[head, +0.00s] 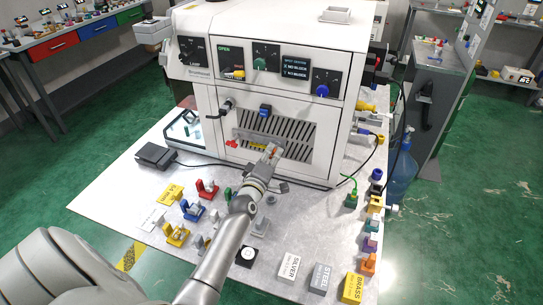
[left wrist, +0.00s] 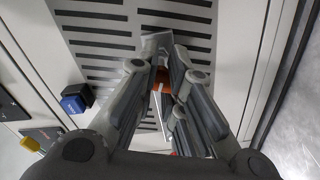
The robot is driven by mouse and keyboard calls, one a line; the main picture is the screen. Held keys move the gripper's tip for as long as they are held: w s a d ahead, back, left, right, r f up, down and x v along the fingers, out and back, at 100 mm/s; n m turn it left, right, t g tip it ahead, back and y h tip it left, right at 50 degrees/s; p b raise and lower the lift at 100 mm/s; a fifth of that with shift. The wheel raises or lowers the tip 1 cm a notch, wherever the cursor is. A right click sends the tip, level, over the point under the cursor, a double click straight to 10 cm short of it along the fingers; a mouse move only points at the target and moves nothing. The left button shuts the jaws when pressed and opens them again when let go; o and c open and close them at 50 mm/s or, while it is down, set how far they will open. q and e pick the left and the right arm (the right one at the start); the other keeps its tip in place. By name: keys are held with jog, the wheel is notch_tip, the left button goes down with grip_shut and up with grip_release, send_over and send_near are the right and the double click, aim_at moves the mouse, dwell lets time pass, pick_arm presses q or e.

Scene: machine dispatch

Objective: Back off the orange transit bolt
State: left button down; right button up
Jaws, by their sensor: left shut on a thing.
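The orange transit bolt (left wrist: 159,77) shows in the left wrist view between the fingertips, largely hidden by them. In the head view only a small orange bit of it shows at the front of the machine (head: 205,97). My left gripper (head: 270,153) reaches the lower front panel below the slotted vent (head: 290,130). In the left wrist view its fingers (left wrist: 160,65) are closed around the bolt. I cannot tell how far the bolt stands out of the panel. My right gripper is not in view.
A red and yellow part (head: 233,143) sits on the panel left of my gripper. A blue block (head: 264,111) is above. Coloured fixtures (head: 207,189) stand on the table at left, and labelled blocks SILVER (head: 289,268), STEEL (head: 320,278) and BRASS (head: 353,288) at the front.

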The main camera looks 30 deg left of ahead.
pick_arm(q)
jog(key=n, duration=0.5)
jog(key=shift+r, duration=0.1)
jog(key=shift+n, duration=0.3)
jog(key=n, duration=0.4)
jog(key=shift+n+b, duration=0.35)
jog(key=shift+n, duration=0.05)
jog(key=c, duration=1.5)
grip_release()
jog(key=shift+w, duration=0.1)
jog(key=shift+o, duration=0.2)
jog(key=shift+p+v, duration=0.3)
jog(key=shift+v, duration=1.75)
